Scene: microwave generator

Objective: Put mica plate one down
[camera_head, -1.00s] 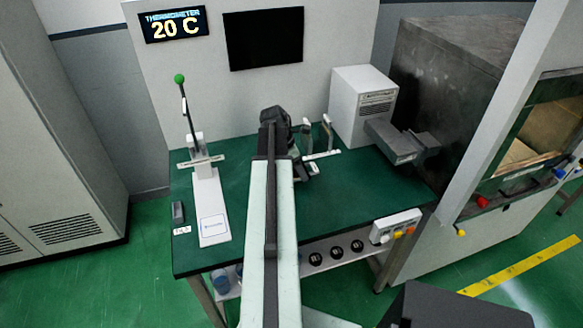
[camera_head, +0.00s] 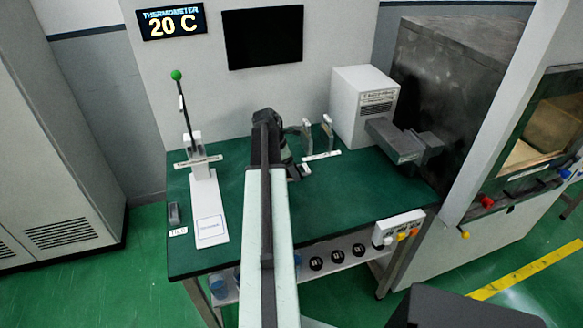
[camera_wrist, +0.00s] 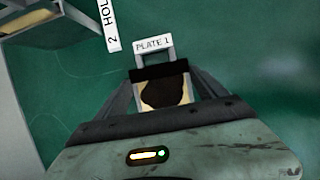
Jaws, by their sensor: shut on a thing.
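Mica plate one (camera_wrist: 168,92) is a pale yellowish plate with a large dark stain, in a grey frame with a handle marked "PLATE 1". In the wrist view it sits between the fingers of my gripper (camera_wrist: 163,78), which is shut on it. The green tabletop shows below and around it. In the head view my gripper (camera_head: 299,171) is over the middle of the green table (camera_head: 350,192), partly hidden by my own arm. I cannot tell whether the plate touches the table.
A white label strip (camera_wrist: 108,25), reading "2 HOL", lies by the plate. Small upright pieces (camera_head: 327,132) stand behind my gripper. A white box (camera_head: 362,105) stands back right, and a green-knobbed lever stand (camera_head: 205,190) stands left. The table's front right is clear.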

